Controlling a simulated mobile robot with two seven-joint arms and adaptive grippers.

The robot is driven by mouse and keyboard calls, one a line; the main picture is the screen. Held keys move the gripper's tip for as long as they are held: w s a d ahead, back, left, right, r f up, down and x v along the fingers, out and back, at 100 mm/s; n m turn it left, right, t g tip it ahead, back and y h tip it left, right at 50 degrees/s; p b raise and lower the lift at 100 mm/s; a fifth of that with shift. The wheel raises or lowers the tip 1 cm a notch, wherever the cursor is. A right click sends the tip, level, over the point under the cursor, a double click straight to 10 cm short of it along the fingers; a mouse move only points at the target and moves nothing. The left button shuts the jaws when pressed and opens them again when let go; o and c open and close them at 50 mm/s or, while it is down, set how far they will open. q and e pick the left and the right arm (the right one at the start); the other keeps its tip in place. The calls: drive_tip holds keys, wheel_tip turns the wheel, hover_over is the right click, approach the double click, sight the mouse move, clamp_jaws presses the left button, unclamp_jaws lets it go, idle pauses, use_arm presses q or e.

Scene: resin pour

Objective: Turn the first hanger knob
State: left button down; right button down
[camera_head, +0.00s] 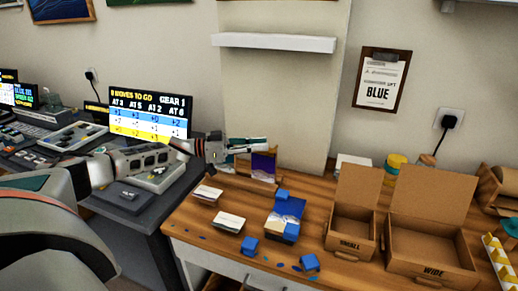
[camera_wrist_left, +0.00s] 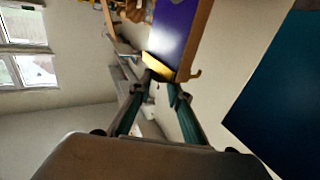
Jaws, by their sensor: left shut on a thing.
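My left gripper (camera_head: 238,147) reaches in from the left, above the back left part of the wooden table. A purple panel with a yellow edge (camera_head: 263,163) stands just below and right of its fingers. In the left wrist view the fingertips (camera_wrist_left: 161,84) meet at the yellow end of the purple panel (camera_wrist_left: 180,38), shut on a small dark part that looks like the hanger knob (camera_wrist_left: 159,72). Most of this part is hidden by the fingers, so its turn angle cannot be told. My right gripper is not in view.
A screen (camera_head: 150,115) stands behind my left forearm. A white shelf (camera_head: 275,42) is on the wall above.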

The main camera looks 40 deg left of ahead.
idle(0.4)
use_arm(q)
drive_tip(key=c, duration=1.8)
unclamp_jaws()
drive_tip(key=shift+c, duration=0.2)
drive_tip(key=v, duration=1.2)
